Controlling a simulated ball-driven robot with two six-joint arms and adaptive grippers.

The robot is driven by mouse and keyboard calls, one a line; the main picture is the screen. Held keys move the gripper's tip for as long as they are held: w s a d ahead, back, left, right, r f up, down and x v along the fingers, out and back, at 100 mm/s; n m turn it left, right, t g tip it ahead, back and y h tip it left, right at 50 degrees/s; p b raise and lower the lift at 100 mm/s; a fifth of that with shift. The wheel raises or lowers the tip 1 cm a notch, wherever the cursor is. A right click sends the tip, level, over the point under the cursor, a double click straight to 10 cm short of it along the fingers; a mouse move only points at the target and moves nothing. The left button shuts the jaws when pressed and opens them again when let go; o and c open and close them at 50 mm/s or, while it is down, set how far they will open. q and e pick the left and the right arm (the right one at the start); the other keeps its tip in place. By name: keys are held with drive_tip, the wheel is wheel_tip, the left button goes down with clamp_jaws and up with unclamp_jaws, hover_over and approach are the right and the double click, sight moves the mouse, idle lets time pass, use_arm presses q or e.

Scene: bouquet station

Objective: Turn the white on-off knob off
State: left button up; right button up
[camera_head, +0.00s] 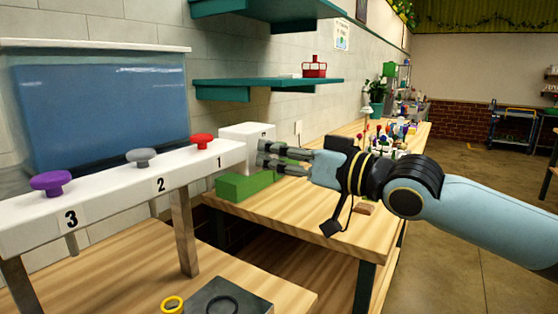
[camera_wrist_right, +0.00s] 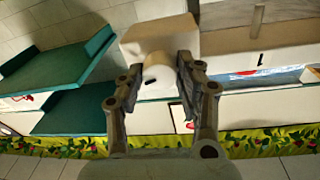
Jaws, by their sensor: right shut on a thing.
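The white on-off knob (camera_wrist_right: 158,82) is a round white piece with a small dark mark, seen in the right wrist view. It sits on the front of a white box (camera_wrist_right: 150,38). The box also shows in the head view (camera_head: 245,132), on a green block. My right gripper (camera_head: 265,156) reaches in from the right in the head view and hides the knob there. In the wrist view its fingers (camera_wrist_right: 153,82) are on either side of the knob, shut on it. My left gripper is in neither view.
A white rail (camera_head: 120,185) with purple, grey and red knobs, numbered 3, 2 and 1, stands left of the box. A blue tank (camera_head: 100,95) is behind it. Teal shelves (camera_head: 265,84) hang above. Flowers (camera_head: 385,135) crowd the wooden bench (camera_head: 285,215) farther back.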

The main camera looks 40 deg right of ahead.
drive_tip(key=n+b, duration=0.1)
drive_tip(key=n, duration=0.1)
drive_tip(key=n+b, duration=0.2)
drive_tip(key=n, duration=0.1)
drive_tip(key=n+b, duration=0.1)
drive_tip(key=n, duration=0.1)
drive_tip(key=shift+f+n+y, duration=0.3)
drive_tip(key=shift+n+y, duration=0.1)
drive_tip(key=n+b, duration=0.2)
drive_tip(key=n, duration=0.1)
drive_tip(key=shift+n, duration=0.4)
drive_tip(key=shift+d+n+y+b, duration=0.1)
drive_tip(key=shift+n+y+b, duration=0.2)
drive_tip(key=shift+n+b, duration=1.1)
drive_tip(key=shift+r+n+p, duration=0.1)
drive_tip(key=shift+n+p, duration=0.25)
drive_tip(key=shift+n, duration=0.25)
drive_tip(key=o, duration=1)
drive_tip(key=shift+o, duration=0.7)
drive_tip(key=shift+r, duration=0.1)
